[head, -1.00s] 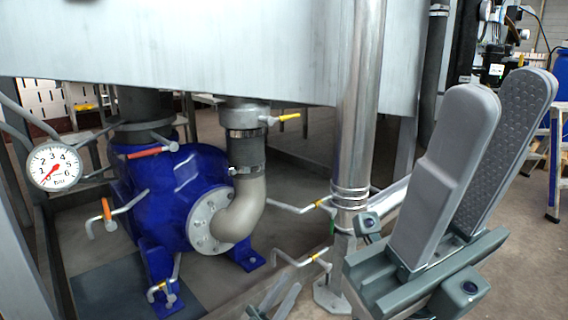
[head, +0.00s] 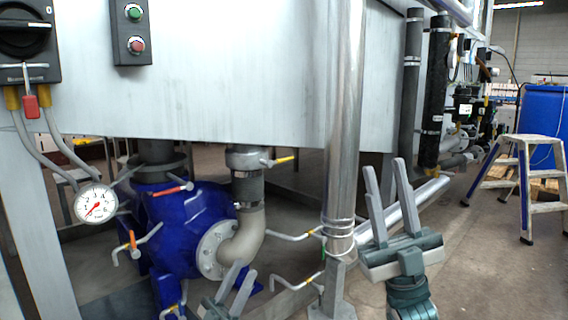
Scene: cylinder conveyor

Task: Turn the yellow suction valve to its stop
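The yellow-handled valve (head: 284,159) sits on the grey collar above the elbow pipe of the blue pump, its short lever pointing right. My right gripper (head: 385,166) is open and empty, fingers pointing up, in front and right of the steel post, apart from the valve. My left gripper (head: 241,270) is low in front of the elbow pipe, below the valve. Its two fingers stand apart with nothing visible between them; its lower part is cut off by the frame edge.
The steel post (head: 344,130) stands between the valve and my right gripper. A red lever (head: 173,190), an orange lever (head: 133,240) and a gauge (head: 96,203) are at the left. Bent rods (head: 293,236) stick out by the post. A step stool (head: 525,180) stands at the right.

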